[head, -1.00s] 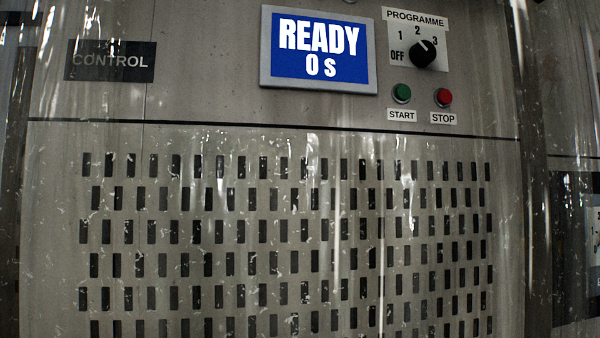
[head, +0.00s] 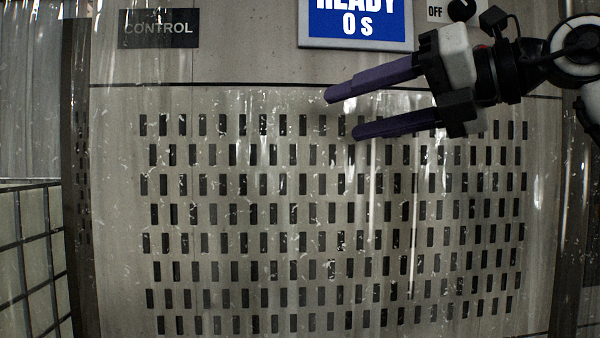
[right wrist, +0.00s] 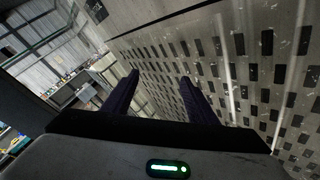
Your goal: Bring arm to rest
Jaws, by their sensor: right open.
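My right gripper (head: 340,115) comes in from the upper right of the head view, with two purple fingers pointing left. The fingers are apart with nothing between them. It is in front of the column's front panel (head: 330,205), below the display (head: 360,22), which shows 0 s under a cut-off word. In the right wrist view the two dark fingers (right wrist: 158,85) are spread and empty, with the slotted panel (right wrist: 240,60) to their right. The arm hides the start and stop buttons and most of the programme dial. My left gripper is not in view.
A control label (head: 158,28) sits at the panel's upper left. The right wrist view shows an open room with a cluttered bench (right wrist: 65,85) at the left. The lower panel front is clear of my arm.

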